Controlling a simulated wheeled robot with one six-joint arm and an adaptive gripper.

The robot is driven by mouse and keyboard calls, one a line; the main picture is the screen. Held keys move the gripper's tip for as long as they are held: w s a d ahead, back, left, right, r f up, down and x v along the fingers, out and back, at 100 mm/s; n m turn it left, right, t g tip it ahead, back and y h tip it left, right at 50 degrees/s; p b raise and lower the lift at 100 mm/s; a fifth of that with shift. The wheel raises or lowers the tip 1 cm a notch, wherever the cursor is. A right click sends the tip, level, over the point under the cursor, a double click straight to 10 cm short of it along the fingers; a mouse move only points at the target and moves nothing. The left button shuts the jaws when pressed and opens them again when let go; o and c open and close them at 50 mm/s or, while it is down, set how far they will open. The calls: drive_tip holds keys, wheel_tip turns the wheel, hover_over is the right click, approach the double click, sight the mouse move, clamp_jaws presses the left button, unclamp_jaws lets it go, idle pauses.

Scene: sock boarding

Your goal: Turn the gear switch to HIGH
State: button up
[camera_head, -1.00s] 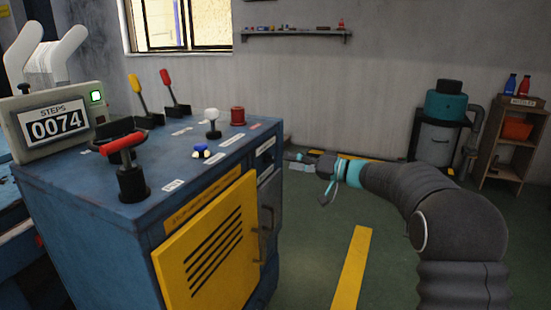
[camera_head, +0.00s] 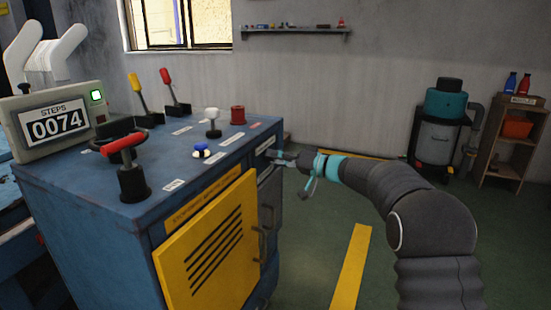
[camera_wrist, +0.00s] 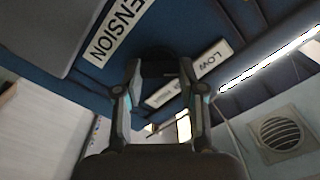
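My gripper (camera_head: 281,157) is at the right edge of the blue machine cabinet (camera_head: 75,215), close to a pale label plate (camera_head: 265,145) on its side. In the wrist view my gripper (camera_wrist: 159,70) has its two fingers spread apart. A dark rounded part (camera_wrist: 158,62) shows between the fingertips, against the blue surface; it may be the gear switch, but I cannot tell its setting or whether the fingers touch it. A label reading LOW (camera_wrist: 213,58) is to the right of the fingers. Another label (camera_wrist: 165,94) between the fingers is too small to read.
A label ending in ENSION (camera_wrist: 117,32) is at upper left in the wrist view. The cabinet top carries a red-handled valve (camera_head: 125,150), a white knob (camera_head: 212,118), a red button (camera_head: 238,115) and levers. A yellow door (camera_head: 208,245) is in front.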

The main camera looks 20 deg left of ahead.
drive_tip(key=shift+f+m, duration=0.1)
drive_tip(key=shift+m, duration=0.2)
drive_tip(key=m+p, duration=0.1)
drive_tip(key=m, duration=0.4)
drive_tip(key=m+p, duration=0.2)
drive_tip(key=m, duration=0.4)
drive_tip(key=m+p, duration=0.1)
drive_tip(key=m, duration=0.5)
drive_tip(key=shift+f, duration=0.3)
drive_tip(key=shift+m, duration=0.3)
drive_tip(key=o, duration=1.1)
drive_tip(key=shift+d, duration=0.15)
drive_tip(key=shift+o, duration=0.2)
